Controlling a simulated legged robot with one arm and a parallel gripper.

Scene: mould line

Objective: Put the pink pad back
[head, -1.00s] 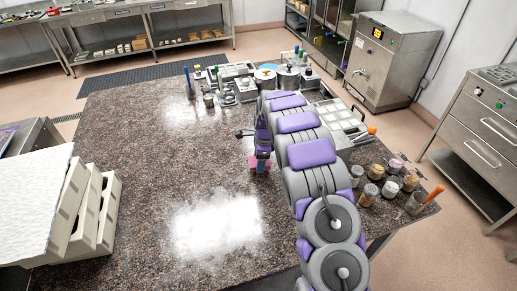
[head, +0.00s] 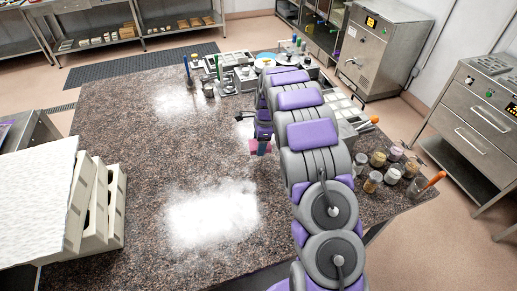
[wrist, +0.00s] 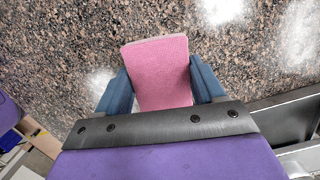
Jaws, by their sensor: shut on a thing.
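The pink pad (wrist: 160,75) is a flat rectangular block between the two blue fingers of my gripper (wrist: 160,92) in the wrist view. The fingers press on its left and right sides. In the head view the pad (head: 254,147) shows small beside my gripper (head: 262,146), over the brown speckled stone worktop (head: 140,150). I cannot tell how high it is above the stone. My arm hides part of the worktop to the right.
Stacked cream moulds (head: 100,205) stand at the left edge. Jars (head: 378,159) and a cup with an orange-handled tool (head: 418,187) stand at the right. Pots and tools (head: 240,78) crowd the far end. The worktop's middle left is clear.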

